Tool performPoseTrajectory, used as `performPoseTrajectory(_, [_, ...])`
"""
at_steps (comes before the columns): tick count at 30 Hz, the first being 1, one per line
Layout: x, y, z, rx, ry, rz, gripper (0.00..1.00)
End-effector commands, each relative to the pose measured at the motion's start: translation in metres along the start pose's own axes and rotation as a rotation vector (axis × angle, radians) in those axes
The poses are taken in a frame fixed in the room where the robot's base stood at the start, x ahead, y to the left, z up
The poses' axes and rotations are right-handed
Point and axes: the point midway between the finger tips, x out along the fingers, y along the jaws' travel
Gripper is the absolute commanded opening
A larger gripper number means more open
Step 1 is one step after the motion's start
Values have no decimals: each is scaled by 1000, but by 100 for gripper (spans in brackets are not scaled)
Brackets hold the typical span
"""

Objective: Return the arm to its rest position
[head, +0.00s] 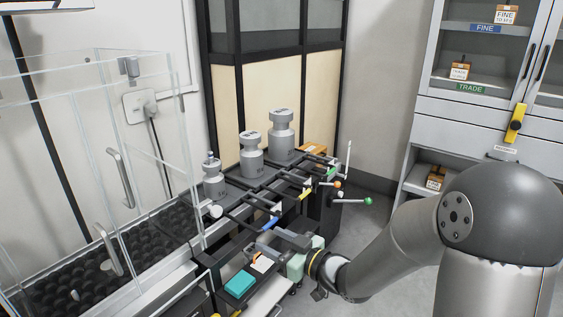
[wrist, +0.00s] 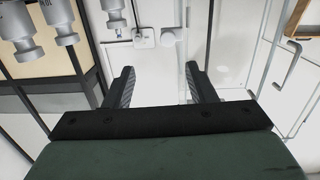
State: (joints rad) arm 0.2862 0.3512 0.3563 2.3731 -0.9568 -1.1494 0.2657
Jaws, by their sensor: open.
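My gripper (head: 262,243) is at the lower middle of the head view, at the near end of the weighing bench. My arm reaches it from the right. In the wrist view the two dark fingers of my gripper (wrist: 160,76) stand wide apart with nothing between them. Behind them is a pale wall or panel. My arm is bent, with its big grey joint at the right of the head view.
Three grey weights, small (head: 213,184), middle (head: 251,160) and large (head: 281,138), stand on the black rack. A glass enclosure (head: 100,150) is at left. A teal block (head: 240,284) lies near my gripper. A grey cabinet (head: 470,110) stands at right.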

Motion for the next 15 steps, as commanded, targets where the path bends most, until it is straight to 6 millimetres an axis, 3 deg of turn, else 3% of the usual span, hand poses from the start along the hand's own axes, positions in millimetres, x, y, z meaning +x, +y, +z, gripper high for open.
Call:
performPoseTrajectory(5, [-26, 35, -15, -54, -282, 237, 51])
performPoseTrajectory(9, [-84, 59, -26, -18, -579, 483, 51])
performPoseTrajectory(12, [-135, 57, -36, 70, -777, 624, 51])
performPoseTrajectory(15, [-187, 35, -48, 205, -961, 718, 51])
